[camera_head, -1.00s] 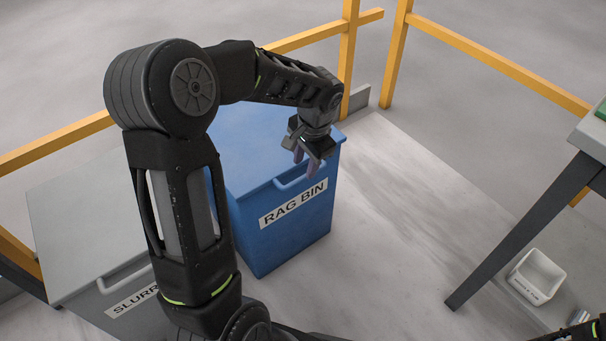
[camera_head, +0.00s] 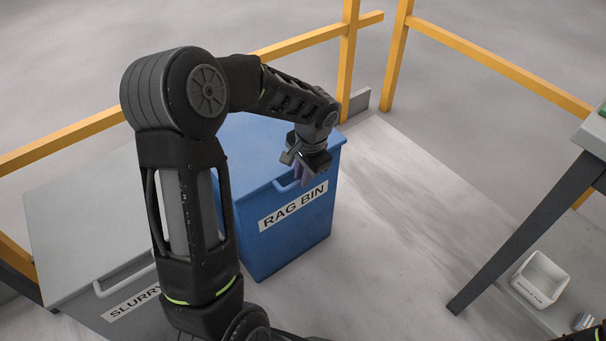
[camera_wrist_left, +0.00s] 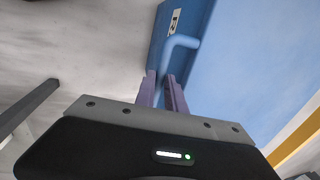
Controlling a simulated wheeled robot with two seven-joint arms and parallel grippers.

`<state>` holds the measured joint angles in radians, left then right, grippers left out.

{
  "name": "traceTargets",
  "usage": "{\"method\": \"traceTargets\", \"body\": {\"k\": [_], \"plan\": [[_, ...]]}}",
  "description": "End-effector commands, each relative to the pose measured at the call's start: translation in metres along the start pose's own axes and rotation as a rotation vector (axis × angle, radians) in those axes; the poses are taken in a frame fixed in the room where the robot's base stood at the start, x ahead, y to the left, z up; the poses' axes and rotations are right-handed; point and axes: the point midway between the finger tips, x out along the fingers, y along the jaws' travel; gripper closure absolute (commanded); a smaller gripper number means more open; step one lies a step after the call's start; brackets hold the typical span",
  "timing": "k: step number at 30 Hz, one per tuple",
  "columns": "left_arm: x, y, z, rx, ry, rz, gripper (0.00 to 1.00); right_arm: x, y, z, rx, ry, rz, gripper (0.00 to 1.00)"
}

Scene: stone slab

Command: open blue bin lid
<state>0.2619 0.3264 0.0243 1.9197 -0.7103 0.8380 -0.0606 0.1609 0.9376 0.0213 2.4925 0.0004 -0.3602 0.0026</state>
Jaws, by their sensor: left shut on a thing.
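The blue bin (camera_head: 290,235), labelled RAG BIN, stands in the middle of the head view with its blue lid (camera_head: 250,140) down. A blue bar handle (camera_head: 285,185) sits at the lid's front edge. My left gripper (camera_head: 305,176) is at the right end of this handle, pointing down. In the left wrist view its purple fingers (camera_wrist_left: 164,90) are shut around the handle (camera_wrist_left: 177,45), and the lid's blue top (camera_wrist_left: 235,70) fills the right side. My arm hides part of the bin's left side. My right gripper is not in view.
A grey bin (camera_head: 95,235) with a SLURRY label stands close on the left. Yellow rails (camera_head: 480,65) run behind. A table leg (camera_head: 525,235) and a white tub (camera_head: 541,279) are at the right. The floor right of the blue bin is clear.

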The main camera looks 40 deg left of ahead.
Motion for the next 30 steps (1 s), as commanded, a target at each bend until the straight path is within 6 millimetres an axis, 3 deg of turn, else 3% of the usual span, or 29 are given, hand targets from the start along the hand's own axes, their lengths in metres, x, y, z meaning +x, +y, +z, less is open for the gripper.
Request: {"method": "traceTargets", "body": {"k": [3,30], "plan": [[-0.0001,-0.0001,-0.0001,0.0,0.0,0.0,1.0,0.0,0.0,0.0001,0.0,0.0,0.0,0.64],[-0.0002,-0.0001,-0.0002,0.0,0.001,0.0,1.0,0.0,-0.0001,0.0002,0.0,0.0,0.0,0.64]]}}
